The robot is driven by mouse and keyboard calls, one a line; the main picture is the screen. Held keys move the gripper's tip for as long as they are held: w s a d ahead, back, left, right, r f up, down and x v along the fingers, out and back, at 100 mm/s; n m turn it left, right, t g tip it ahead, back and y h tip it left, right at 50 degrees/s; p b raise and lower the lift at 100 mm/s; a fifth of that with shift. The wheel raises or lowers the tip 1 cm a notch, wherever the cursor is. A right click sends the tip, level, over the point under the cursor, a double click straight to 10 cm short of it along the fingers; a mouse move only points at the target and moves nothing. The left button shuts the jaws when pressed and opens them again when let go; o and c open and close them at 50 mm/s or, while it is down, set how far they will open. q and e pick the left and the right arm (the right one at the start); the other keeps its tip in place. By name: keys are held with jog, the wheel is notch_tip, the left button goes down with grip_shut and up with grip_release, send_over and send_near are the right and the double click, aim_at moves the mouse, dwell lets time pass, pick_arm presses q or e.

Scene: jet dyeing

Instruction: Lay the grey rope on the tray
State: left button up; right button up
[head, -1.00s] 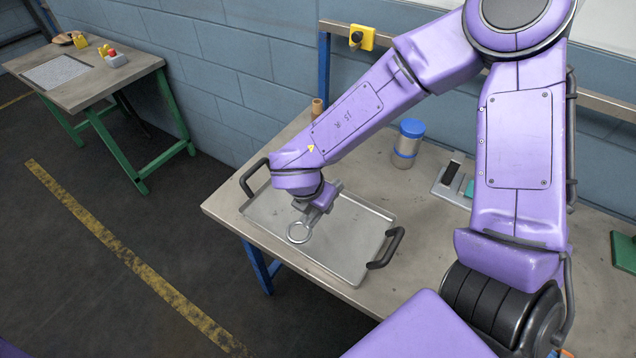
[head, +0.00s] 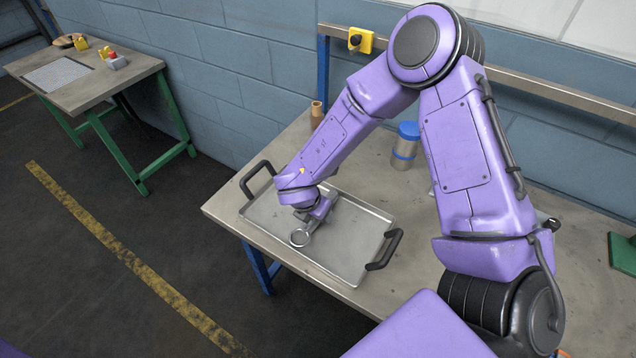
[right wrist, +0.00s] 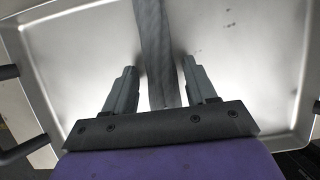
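The metal tray (head: 345,270) with two black handles lies on the workbench, and it fills most of the right wrist view (right wrist: 255,70). The grey rope (head: 300,238) shows as a small pale loop over the tray's near left part. In the right wrist view the rope (right wrist: 157,45) is a grey woven band running between the fingers. My right gripper (head: 318,213) points down over the tray. In the right wrist view its fingers (right wrist: 160,75) stand apart, with a narrow gap on each side of the rope. Whether the rope's underside touches the tray is unclear. My left gripper is out of view.
A blue-lidded canister (head: 405,145) and a small brown cylinder (head: 316,113) stand at the back of the workbench (head: 440,285). A green object (head: 622,252) is at the far right. A second table (head: 85,75) with small items stands at the far left.

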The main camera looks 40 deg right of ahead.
jog(key=shift+r+p, duration=0.35)
jog(key=shift+r, duration=0.05)
jog(key=b+v, duration=0.1)
jog(key=v, duration=1)
jog(key=shift+r, duration=0.25)
jog(key=shift+a, duration=0.1)
